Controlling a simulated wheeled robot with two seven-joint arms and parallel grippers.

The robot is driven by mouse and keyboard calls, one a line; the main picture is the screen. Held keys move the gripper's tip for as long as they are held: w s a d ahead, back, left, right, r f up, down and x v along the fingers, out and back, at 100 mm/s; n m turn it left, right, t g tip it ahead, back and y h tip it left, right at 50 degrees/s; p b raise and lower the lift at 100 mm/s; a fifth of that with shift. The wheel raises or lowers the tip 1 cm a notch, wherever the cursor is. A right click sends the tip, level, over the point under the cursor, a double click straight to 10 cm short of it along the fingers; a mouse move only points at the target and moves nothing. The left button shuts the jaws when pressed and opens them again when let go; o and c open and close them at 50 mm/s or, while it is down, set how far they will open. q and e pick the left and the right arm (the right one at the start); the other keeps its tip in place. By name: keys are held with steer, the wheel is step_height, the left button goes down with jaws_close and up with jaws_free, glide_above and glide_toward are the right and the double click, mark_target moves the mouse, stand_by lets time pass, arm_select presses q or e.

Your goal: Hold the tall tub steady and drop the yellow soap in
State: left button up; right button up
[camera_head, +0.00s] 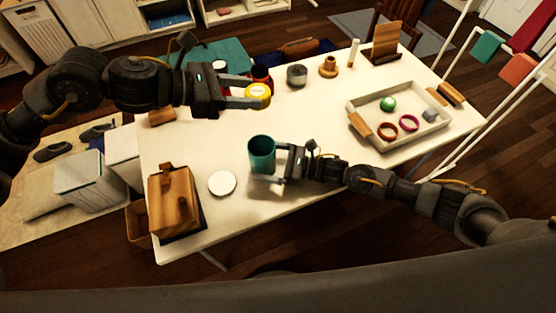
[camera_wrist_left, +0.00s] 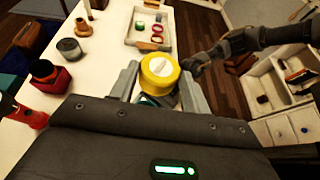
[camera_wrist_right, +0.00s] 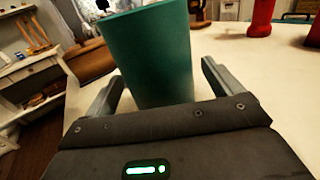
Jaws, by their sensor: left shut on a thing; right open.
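The tall tub (camera_head: 262,158) is a teal cylinder standing upright on the table with its open top facing up. The yellow soap (camera_head: 257,92) is a round piece with a pale top, and it also shows in the left wrist view (camera_wrist_left: 159,70). My left gripper (camera_head: 250,97) is shut on the soap and holds it above the table, beyond the tub in the head view. My right gripper (camera_head: 279,160) is open at the tub's right side. In the right wrist view the tub (camera_wrist_right: 150,55) stands between the spread fingers (camera_wrist_right: 160,85). The inside of the tub is mostly hidden.
A white disc (camera_head: 222,183) and a wooden box (camera_head: 174,198) lie left of the tub. A tray (camera_head: 405,147) with rings and a green ball stands at right. A red jar (camera_head: 261,77) and grey pot (camera_head: 297,75) stand at the back. The table's middle right is clear.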

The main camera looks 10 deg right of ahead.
steer(key=shift+a, duration=0.15)
steer(key=c, duration=1.1)
steer(key=shift+o, duration=0.2)
